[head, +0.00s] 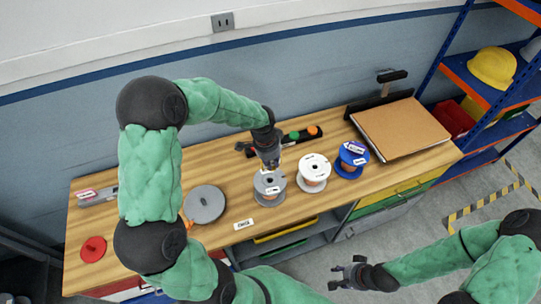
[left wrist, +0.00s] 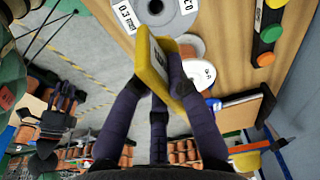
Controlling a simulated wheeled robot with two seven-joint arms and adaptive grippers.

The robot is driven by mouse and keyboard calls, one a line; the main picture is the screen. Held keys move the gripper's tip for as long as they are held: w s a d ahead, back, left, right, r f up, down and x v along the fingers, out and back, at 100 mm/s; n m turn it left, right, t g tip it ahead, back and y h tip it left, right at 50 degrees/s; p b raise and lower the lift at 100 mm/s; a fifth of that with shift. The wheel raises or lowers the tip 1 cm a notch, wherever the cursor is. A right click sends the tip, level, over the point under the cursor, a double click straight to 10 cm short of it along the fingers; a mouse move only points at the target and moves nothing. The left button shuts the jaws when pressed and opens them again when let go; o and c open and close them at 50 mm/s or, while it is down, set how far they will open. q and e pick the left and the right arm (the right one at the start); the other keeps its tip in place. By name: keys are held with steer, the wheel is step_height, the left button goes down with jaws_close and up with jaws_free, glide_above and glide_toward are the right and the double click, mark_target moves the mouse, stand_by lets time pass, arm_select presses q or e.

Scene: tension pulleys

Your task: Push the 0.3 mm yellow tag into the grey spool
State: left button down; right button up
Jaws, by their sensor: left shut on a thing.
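The grey spool (head: 270,183) stands on the wooden bench, with a white label on its side. In the left wrist view the spool (left wrist: 179,24) is at the top edge, partly cut off, and its label reads 0.3 mm. My left gripper (head: 270,164) points down right over this spool. It is shut on the yellow tag (left wrist: 141,62), which has a white face and sits tilted between the fingers. Whether the tag touches the spool cannot be told. In the head view the fingers mostly hide the tag. My right gripper (head: 349,272) is open and empty, in front of the bench.
A white spool (head: 314,168) and a blue spool (head: 351,160) stand to the right of the grey one. A flat grey disc (head: 204,204) lies to the left. A label strip (head: 243,224) lies in front. Behind are buttons (head: 303,134) and a cork board (head: 402,128).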

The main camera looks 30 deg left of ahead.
arm_select(q)
steer(key=shift+s+a+r, duration=0.1)
steer(key=shift+s+a, duration=0.05)
steer(key=shift+a, duration=0.05)
steer(key=shift+f+m, duration=0.25)
steer(key=shift+m, duration=0.05)
steer(key=b, duration=0.5)
glide_above(270, 177)
steer(key=s+d, duration=0.1)
steer(key=s, duration=0.1)
steer(key=shift+w+f, duration=0.2)
steer(key=shift+f, duration=3.15)
steer(key=shift+f+b, duration=0.3)
steer(key=shift+f, duration=0.05)
steer(key=shift+f+b, duration=0.65)
steer(key=shift+f, duration=0.25)
steer(key=c, duration=1.2)
jaws_free()
steer(key=shift+f, duration=0.1)
steer(key=shift+o, duration=0.2)
